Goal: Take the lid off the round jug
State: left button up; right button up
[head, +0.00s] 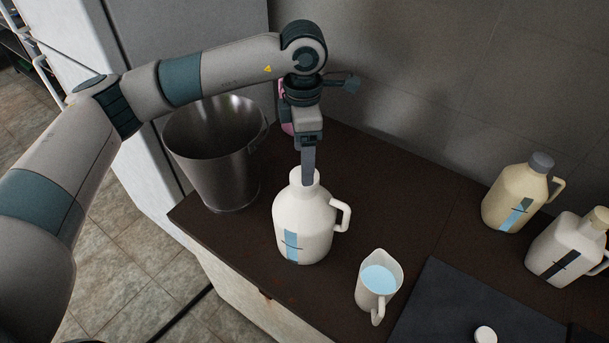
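The round jug (301,228) is white with a side handle on its right and a blue level strip on its front. It stands upright on the dark counter. My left gripper (309,178) points straight down at the jug's neck from above. Its fingers are seen edge-on and cover part of the neck, so I cannot tell whether they are open or shut, or whether a lid is there. A small white round cap (485,335) lies on the dark mat at the bottom right. My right gripper is not in view.
A metal bucket (216,160) stands left of the jug. A small pitcher of bluish liquid (378,284) stands to its front right. A cream jug with grey lid (517,196) and a square white jug (566,248) stand at the right. The dark mat (450,295) is mostly clear.

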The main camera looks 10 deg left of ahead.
aim_at(295, 175)
pick_arm(q)
jog(key=shift+d+f+p, duration=0.25)
jog(key=shift+f+p, duration=0.35)
jog(key=shift+p, duration=0.1)
notch_tip(295, 175, down, 2)
jog(key=shift+d+p, duration=0.15)
jog(key=shift+p, duration=0.45)
jog(key=shift+f, duration=0.65)
jog(key=c, duration=1.1)
